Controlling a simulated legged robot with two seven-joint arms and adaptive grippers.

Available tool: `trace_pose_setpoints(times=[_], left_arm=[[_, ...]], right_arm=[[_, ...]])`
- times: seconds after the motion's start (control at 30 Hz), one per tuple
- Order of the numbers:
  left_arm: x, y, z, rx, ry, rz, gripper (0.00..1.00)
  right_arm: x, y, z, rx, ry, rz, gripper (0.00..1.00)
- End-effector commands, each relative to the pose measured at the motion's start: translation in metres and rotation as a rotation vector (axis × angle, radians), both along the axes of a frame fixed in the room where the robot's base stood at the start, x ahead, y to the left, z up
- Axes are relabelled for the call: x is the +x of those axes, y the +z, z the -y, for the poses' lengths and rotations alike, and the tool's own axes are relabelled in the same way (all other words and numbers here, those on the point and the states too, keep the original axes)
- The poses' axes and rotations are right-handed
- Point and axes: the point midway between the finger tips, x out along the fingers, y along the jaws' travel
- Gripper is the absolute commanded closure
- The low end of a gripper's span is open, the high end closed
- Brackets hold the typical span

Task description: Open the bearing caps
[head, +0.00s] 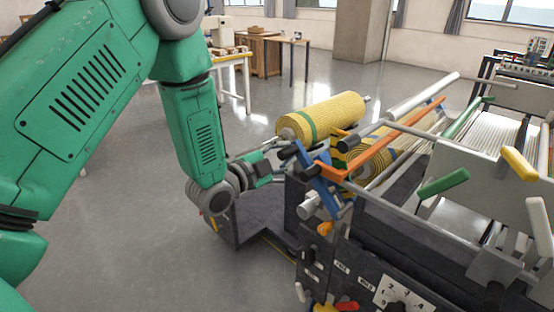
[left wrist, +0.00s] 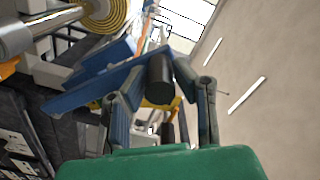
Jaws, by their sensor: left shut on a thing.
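A blue bearing cap arm (head: 322,187) stands tilted at the near end of the laminating machine, below the end of an orange bar. The blue arm also shows in the left wrist view (left wrist: 85,90), running up to a black cylindrical handle (left wrist: 160,82). My left gripper (head: 284,153) reaches in from the left at the cap's upper end. In the left wrist view its fingers stand on both sides of the black handle, shut on it. The shaft seat behind the blue arm is partly hidden. My right gripper is not in view.
A yellow mesh roll (head: 335,115) lies behind the blue arm, with the orange bar (head: 395,140) and metal rods to its right. Green (head: 444,183) and yellow (head: 519,163) handles stick out at the right. A control panel with knobs (head: 400,296) is below. Left floor is clear.

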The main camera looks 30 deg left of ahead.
Motion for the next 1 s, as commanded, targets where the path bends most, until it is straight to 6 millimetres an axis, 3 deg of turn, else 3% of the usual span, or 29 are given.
trace_pose_setpoints(times=[0.03,0.3,0.97,1.0], left_arm=[[0.000,0.012,0.006,0.033,-0.004,0.022,1.00],[-0.004,0.028,0.026,0.164,-0.003,0.054,1.00],[-0.006,0.033,0.036,0.219,-0.006,0.065,1.00],[-0.006,0.033,0.036,0.219,-0.006,0.065,0.74]], right_arm=[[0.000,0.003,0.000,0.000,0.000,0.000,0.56],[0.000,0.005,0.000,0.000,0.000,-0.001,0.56],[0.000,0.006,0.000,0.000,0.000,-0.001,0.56],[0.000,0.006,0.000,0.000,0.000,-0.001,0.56]])
